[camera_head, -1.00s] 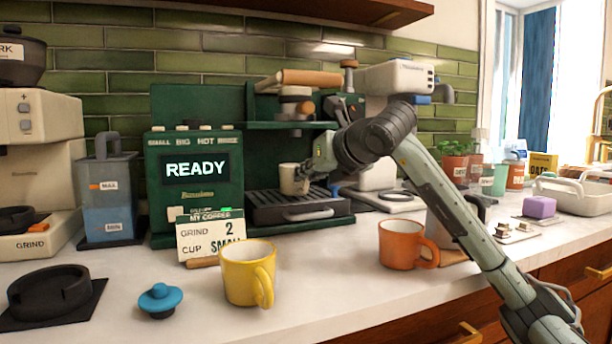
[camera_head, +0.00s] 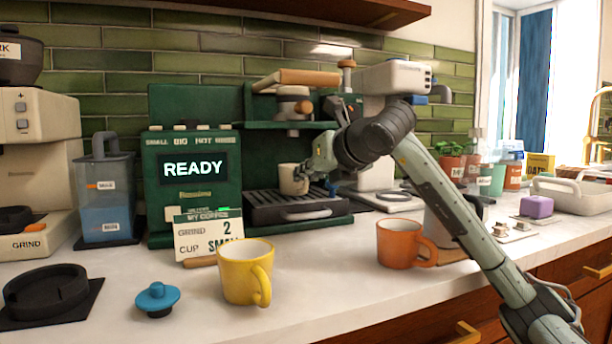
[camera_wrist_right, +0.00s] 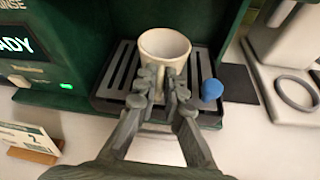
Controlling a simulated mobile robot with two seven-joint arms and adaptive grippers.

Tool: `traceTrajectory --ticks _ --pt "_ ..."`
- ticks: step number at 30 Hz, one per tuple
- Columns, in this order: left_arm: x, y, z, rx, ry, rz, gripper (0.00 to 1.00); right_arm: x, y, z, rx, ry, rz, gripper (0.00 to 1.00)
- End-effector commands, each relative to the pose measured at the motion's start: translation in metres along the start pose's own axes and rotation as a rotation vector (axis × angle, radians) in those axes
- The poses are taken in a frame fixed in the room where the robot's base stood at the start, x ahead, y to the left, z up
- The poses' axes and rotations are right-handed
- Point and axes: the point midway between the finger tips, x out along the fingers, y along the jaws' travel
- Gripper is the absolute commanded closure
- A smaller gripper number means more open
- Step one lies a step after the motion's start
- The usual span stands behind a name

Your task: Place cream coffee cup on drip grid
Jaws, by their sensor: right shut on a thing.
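The cream coffee cup (camera_head: 291,179) is upright at the drip grid (camera_head: 262,203) of the green coffee machine, below its spout. In the right wrist view the cup (camera_wrist_right: 165,45) is over the slotted grid (camera_wrist_right: 122,72); whether its base touches the grid I cannot tell. My right gripper (camera_head: 312,177) reaches in from the right. In the right wrist view its fingers (camera_wrist_right: 162,82) are shut on the cup's near side, at the handle, which they mostly hide. My left gripper is out of view.
A yellow mug (camera_head: 246,272), an orange mug (camera_head: 400,243) and a blue lid (camera_head: 157,298) stand on the counter in front. A card (camera_head: 208,236) stands before the machine. A blue knob (camera_wrist_right: 212,89) is beside the grid. Counter between the mugs is clear.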

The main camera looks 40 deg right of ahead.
Motion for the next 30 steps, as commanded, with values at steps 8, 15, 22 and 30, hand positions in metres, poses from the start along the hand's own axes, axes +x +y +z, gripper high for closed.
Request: traceTrajectory --ticks 8,15,22,30 --pt "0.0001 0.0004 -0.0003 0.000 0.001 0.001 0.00 -0.0002 0.0001 0.0005 0.000 -0.002 0.001 1.00" --pt "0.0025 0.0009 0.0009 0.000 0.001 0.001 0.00 0.0008 -0.0003 -0.0021 0.000 -0.002 0.001 1.00" --pt "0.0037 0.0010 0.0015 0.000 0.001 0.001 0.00 0.0013 -0.0006 -0.0034 0.000 -0.002 0.001 1.00" --pt "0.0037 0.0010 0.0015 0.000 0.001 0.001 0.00 0.0014 -0.0005 -0.0036 0.000 -0.001 0.001 0.78"
